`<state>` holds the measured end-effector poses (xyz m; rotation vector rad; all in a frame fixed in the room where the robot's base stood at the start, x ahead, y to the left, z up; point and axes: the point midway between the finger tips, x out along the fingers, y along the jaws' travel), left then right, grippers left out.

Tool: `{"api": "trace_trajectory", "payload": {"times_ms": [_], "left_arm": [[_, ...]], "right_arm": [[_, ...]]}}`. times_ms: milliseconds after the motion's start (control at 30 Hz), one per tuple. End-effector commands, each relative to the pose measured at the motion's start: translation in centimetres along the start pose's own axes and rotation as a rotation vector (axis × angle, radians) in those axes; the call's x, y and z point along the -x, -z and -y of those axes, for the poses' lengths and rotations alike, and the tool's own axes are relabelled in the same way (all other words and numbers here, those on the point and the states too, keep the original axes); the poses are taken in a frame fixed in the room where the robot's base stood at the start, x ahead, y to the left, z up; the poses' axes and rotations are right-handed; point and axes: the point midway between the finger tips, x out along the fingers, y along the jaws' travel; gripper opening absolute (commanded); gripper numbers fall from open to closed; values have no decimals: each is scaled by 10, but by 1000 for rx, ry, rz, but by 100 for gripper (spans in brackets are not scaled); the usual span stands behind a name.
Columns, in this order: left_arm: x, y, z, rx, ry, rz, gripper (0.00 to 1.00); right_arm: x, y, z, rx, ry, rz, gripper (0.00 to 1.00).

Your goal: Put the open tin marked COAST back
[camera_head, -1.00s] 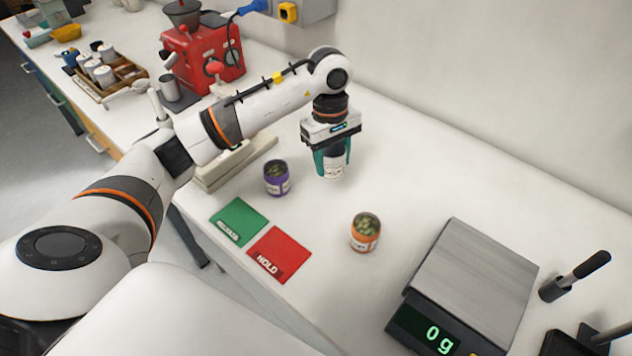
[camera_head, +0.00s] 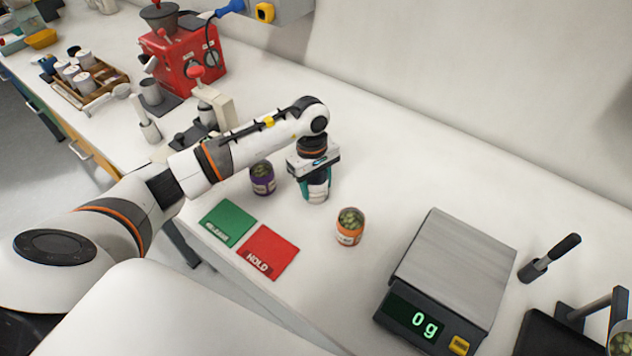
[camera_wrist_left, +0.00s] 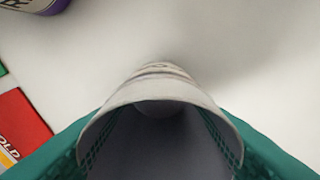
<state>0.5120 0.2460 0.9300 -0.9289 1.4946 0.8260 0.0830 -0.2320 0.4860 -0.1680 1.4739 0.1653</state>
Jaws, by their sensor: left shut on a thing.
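My left gripper (camera_head: 315,184) has teal fingers and is shut on a tin with a pale label (camera_head: 317,194), held upright between them. Its pale side and rim also fill the middle of the left wrist view (camera_wrist_left: 160,88). Its lettering cannot be read, and I cannot tell whether its base touches the counter. A purple tin (camera_head: 262,179) stands just left of the gripper. An orange tin (camera_head: 349,228), open with greenish contents, stands to its lower right. No lettering COAST can be made out. My right gripper is not in view.
A green mat (camera_head: 227,222) and a red HOLD mat (camera_head: 268,252) lie at the front edge. A scale (camera_head: 453,260) reading 0 g stands right. A red grinder (camera_head: 184,58) and a wooden tray of tins (camera_head: 123,76) are at the back left. The counter behind the gripper is clear.

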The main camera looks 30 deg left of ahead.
Motion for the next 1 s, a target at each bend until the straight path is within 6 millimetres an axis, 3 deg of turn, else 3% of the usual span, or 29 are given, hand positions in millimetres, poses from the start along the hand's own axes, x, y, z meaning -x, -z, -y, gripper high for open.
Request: {"api": "trace_trajectory", "payload": {"times_ms": [33,67,200,600,1000], "left_arm": [[-3,-1,0,0,0,0,9],[-2,0,0,0,0,0,53],[-1,0,0,0,0,0,72],[7,-1,1,-1,3,1,72],[88,-1,1,0,6,3,72]], "right_arm": [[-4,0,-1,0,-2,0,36],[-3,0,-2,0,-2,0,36],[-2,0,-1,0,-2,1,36],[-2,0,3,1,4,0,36],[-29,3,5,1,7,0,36]]}}
